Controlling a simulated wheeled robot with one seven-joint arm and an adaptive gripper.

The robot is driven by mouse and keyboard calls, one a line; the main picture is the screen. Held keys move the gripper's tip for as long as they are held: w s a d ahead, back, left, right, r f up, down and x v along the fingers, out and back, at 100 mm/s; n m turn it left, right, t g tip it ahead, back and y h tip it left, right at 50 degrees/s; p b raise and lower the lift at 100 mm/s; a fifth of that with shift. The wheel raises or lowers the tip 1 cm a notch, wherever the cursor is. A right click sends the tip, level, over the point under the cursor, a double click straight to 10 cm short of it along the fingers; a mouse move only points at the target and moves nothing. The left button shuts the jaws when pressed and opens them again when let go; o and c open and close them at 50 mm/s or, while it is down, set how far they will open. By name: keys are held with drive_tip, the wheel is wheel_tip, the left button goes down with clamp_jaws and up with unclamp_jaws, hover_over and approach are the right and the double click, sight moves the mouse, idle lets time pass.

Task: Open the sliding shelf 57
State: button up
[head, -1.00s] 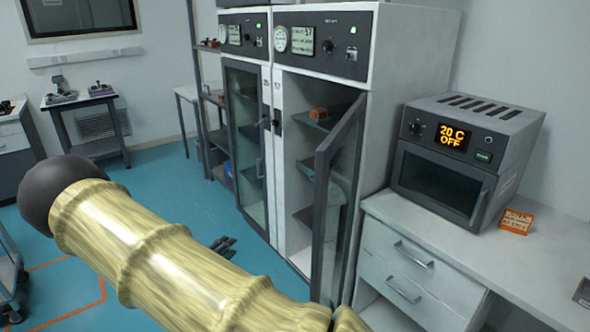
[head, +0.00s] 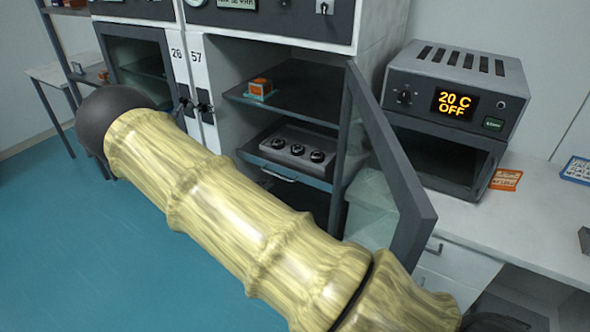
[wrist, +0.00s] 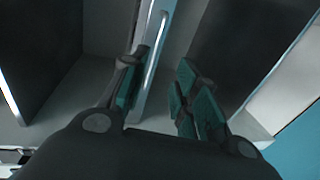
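Cabinet 57 (head: 197,58) has its framed glass door (head: 392,150) swung open to the right. Inside, below a dark upper shelf (head: 310,98), is a sliding shelf with a pale handle (head: 279,174) on its front edge. A grey device with three black knobs (head: 296,150) sits on it. The shelf looks pushed in. In the wrist view, my gripper (wrist: 160,90) is open, with teal pads apart. A pale bar (wrist: 155,50), seemingly a handle, lies between the fingers in the picture; I cannot tell whether they touch it. The gripper is not visible in the head view.
An orange box (head: 261,87) is on the upper shelf. Cabinet 26 (head: 140,65) stands left, shut. An oven (head: 455,110) and an orange card (head: 505,180) are on the right-hand counter. My arm crosses the foreground. The blue floor at left is clear.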

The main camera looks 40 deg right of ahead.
sight(282, 177)
drive_tip(key=x, duration=0.3)
drive_tip(key=p+x, duration=0.1)
drive_tip(key=x, duration=0.3)
drive_tip(key=p+x, duration=0.1)
drive_tip(key=x, duration=0.2)
drive_tip(key=shift+s+d+r, duration=0.3)
drive_tip(key=shift+d+r, duration=0.1)
drive_tip(key=shift+w+d+f, duration=0.2)
drive_tip(key=shift+w+d, duration=0.05)
drive_tip(key=shift+d, duration=0.05)
drive_tip(key=shift+r, duration=0.1)
clamp_jaws()
